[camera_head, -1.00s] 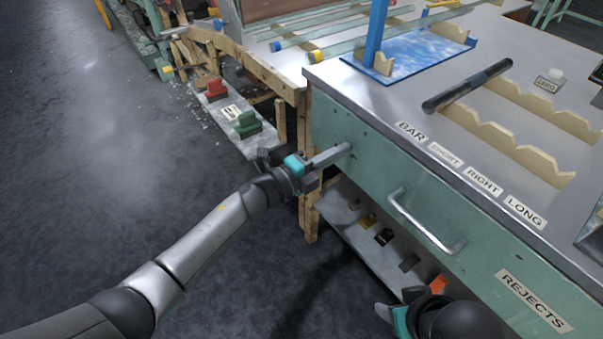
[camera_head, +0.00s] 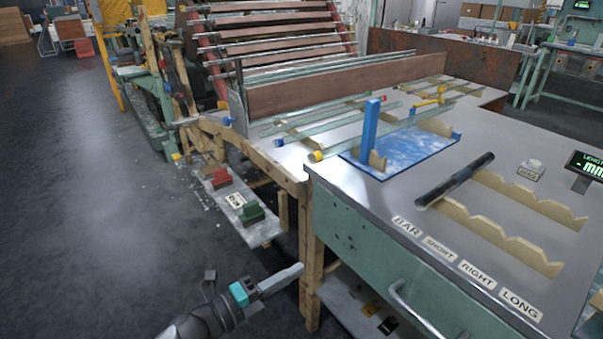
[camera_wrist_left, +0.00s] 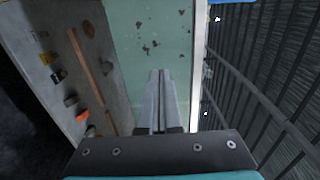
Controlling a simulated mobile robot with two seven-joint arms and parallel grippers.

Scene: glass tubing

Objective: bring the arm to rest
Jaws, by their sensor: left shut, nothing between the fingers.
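My left gripper (camera_head: 290,274) is at the lower middle of the head view, in front of the green cabinet side and below the bench top. Its fingers are shut together with nothing between them. In the left wrist view the two shut fingers (camera_wrist_left: 161,82) point at the green cabinet face (camera_wrist_left: 150,30). I cannot tell whether the fingertips touch the cabinet. My right gripper does not show in the head view now.
The metal bench top (camera_head: 380,208) holds a dark bar (camera_head: 455,181) beside notched wooden rests (camera_head: 500,233), and a blue board (camera_head: 400,150) with a blue post. A drawer handle (camera_head: 418,314) juts from the cabinet. Red and green blocks sit on a low shelf (camera_head: 238,200). Open floor lies left.

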